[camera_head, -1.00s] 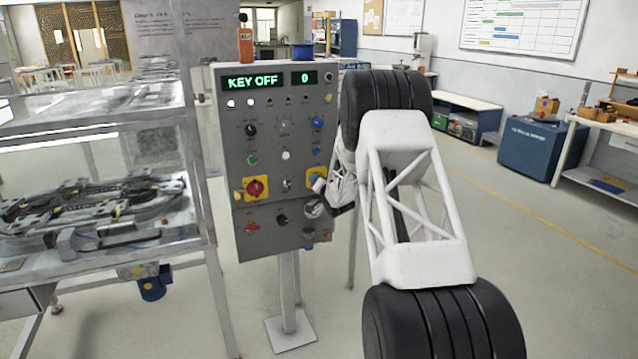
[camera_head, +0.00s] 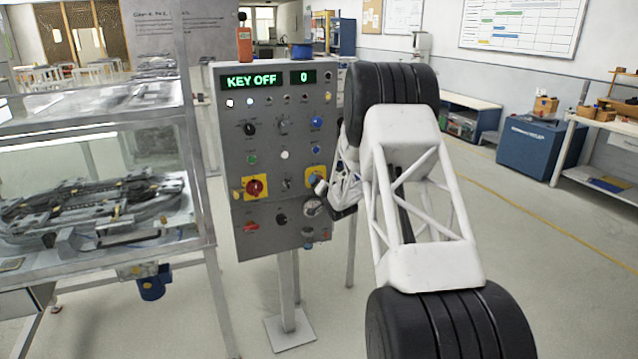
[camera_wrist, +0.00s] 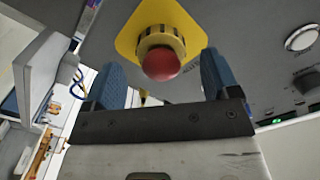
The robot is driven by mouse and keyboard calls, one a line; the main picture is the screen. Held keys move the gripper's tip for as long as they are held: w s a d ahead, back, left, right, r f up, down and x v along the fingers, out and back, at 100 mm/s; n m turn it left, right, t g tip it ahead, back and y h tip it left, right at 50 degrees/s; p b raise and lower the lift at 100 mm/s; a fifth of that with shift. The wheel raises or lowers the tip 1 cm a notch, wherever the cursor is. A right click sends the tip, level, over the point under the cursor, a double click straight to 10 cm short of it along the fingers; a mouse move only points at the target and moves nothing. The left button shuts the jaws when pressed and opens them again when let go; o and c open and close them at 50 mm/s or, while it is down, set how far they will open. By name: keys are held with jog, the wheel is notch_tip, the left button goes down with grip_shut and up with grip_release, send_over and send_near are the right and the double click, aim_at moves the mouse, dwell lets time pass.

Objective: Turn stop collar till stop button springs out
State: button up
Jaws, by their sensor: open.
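The stop button (camera_wrist: 160,64) shows in the wrist view as a red round head. Its ribbed collar (camera_wrist: 158,40), dark and yellowish, surrounds it on a yellow plate (camera_wrist: 126,42). My gripper (camera_wrist: 161,66) is open, with one blue finger on each side of the button. Gaps show between the fingers and the collar, so I see no grip on it. In the head view, the right yellow plate (camera_head: 312,174) is partly covered by my gripper and wrist, and the red head cannot be made out there.
The grey control panel (camera_head: 275,115) stands on a post and displays KEY OFF and 0. A red rotary switch (camera_head: 254,187) sits left on another yellow plate. A glazed machine (camera_head: 95,190) stands left.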

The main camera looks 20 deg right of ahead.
jog(key=shift+s, duration=2.5)
jog(key=s+a+r+n+g+h, duration=0.1)
jog(key=s+a+r+g, duration=0.1)
jog(key=s+a+r, duration=0.5)
jog(key=s+a+r+n+g, duration=0.1)
jog(key=s+a+r+g, duration=0.3)
jog(key=s, duration=0.6)
jog(key=s+a+r+n+g+h, duration=0.1)
jog(key=s+a+r, duration=0.3)
jog(key=s+r, duration=0.3)
jog(key=s+a+n+g+y, duration=0.1)
jog(key=s+a+g, duration=0.3)
jog(key=s, duration=1.7)
jog(key=s+a+f+n+g, duration=0.1)
jog(key=s+a+n+g, duration=0.2)
jog(key=s, duration=1.9)
jog(key=a+g, duration=0.1)
jog(key=a, duration=0.4)
jog(key=shift+a+f+y, duration=0.2)
jog(key=shift+y, duration=0.2)
